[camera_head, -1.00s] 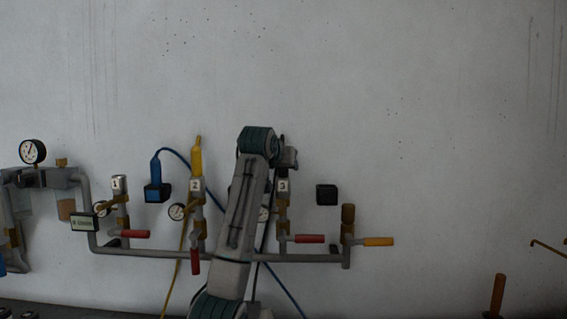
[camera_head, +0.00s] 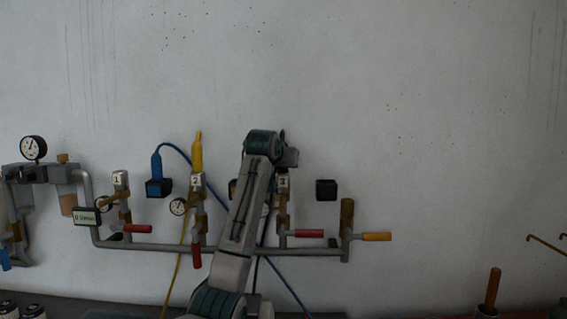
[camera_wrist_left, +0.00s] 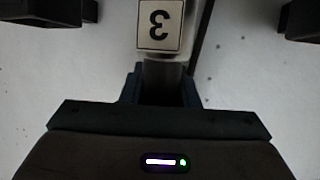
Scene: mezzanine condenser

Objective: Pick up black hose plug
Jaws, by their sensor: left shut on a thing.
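My left arm rises from the bottom middle of the head view to the manifold post with the label 3 (camera_head: 283,181). My left gripper (camera_head: 291,157) is at the top of this post, partly hidden by my wrist. In the left wrist view the gripper (camera_wrist_left: 161,92) is shut on the dark black hose plug (camera_wrist_left: 163,97), just beside the grey port and the upside-down label 3 (camera_wrist_left: 160,25). The plug looks still lined up with the port; I cannot tell if it is seated. My right gripper is not in view.
A blue plug (camera_head: 155,166) sits in a dark wall holder (camera_head: 159,188). Another dark holder (camera_head: 326,189) is right of post 3. The wall above is clear.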

